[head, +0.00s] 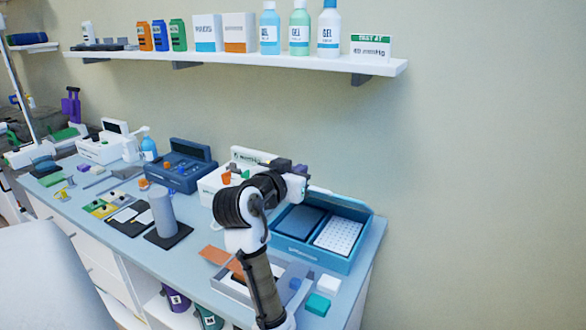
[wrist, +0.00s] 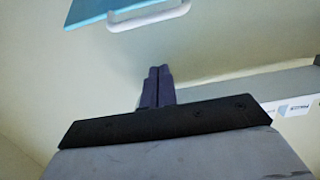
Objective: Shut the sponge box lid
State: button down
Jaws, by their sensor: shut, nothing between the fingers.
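The teal sponge box (head: 322,259) stands at the right end of the counter. It holds a dark blue pad and a white dotted piece in two compartments. Its inside shows from above, so it is open. A thin light-blue edge of its lid (head: 340,199) seems to show along the back. In the wrist view a light-blue panel (wrist: 88,10) with a white handle (wrist: 150,16), likely this lid, is ahead of my gripper. My gripper (head: 302,170) is above the box's back left corner. Its dark fingers (wrist: 160,72) are together and empty, apart from the handle.
A white box (head: 212,184) and an open dark blue case (head: 181,172) stand left of my arm. A grey tray (head: 232,287), a teal block (head: 318,304) and a white block (head: 328,284) lie in front. A shelf (head: 385,68) with bottles hangs above.

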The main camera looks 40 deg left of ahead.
jog(key=w+f+p, duration=0.1)
jog(key=f, duration=0.1)
jog(key=w+a+f+p, duration=0.1)
jog(key=w+f+p, duration=0.1)
jog(key=shift+w+f, duration=0.15)
jog(key=shift+w, duration=0.05)
dwell(0.5)
